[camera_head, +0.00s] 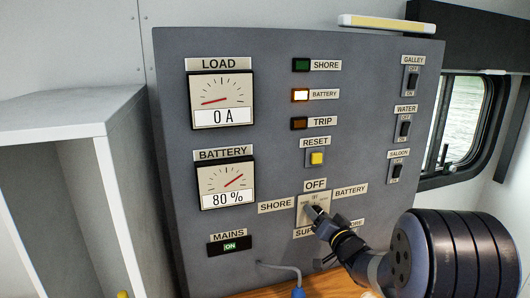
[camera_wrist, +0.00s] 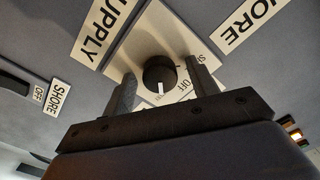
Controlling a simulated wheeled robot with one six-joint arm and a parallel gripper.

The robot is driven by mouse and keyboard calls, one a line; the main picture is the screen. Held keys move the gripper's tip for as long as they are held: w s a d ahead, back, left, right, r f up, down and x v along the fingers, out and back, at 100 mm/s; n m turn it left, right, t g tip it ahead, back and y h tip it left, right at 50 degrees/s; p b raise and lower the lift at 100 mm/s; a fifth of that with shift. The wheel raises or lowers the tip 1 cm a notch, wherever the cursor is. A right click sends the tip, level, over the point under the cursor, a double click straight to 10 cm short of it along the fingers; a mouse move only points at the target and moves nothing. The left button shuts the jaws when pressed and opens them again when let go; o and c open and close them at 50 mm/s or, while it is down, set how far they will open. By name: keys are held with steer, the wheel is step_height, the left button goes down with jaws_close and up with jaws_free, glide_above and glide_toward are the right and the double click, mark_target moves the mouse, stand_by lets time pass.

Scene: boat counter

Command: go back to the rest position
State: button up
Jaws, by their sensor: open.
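My gripper (camera_head: 316,217) is at the supply selector (camera_head: 303,203) low on the grey panel, partly hiding its plate and the SUPPLY label. In the wrist view my gripper (camera_wrist: 164,88) is open, with one finger on each side of the round black selector knob (camera_wrist: 158,72). Gaps show between the knob and the fingers in that view; whether the tips touch the plate I cannot tell. The knob's white mark points down in the wrist view. In the head view the knob is hidden.
The panel (camera_head: 270,140) carries a load meter (camera_head: 221,100) at 0 A and a battery meter (camera_head: 226,183) at 80%. The battery lamp (camera_head: 300,95) is lit. A yellow reset button (camera_head: 317,158) sits above the selector. A white shelf (camera_head: 70,120) stands left; a blue-ended cable (camera_head: 297,291) hangs below.

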steer(key=s+d+n+b, duration=0.3)
steer(key=s+n+b, duration=0.4)
steer(key=s, duration=0.3)
steer(key=shift+s+d+n+b, duration=0.15)
steer(key=shift+n+b, duration=0.2)
steer(key=shift+n, duration=0.55)
stand_by(1.2)
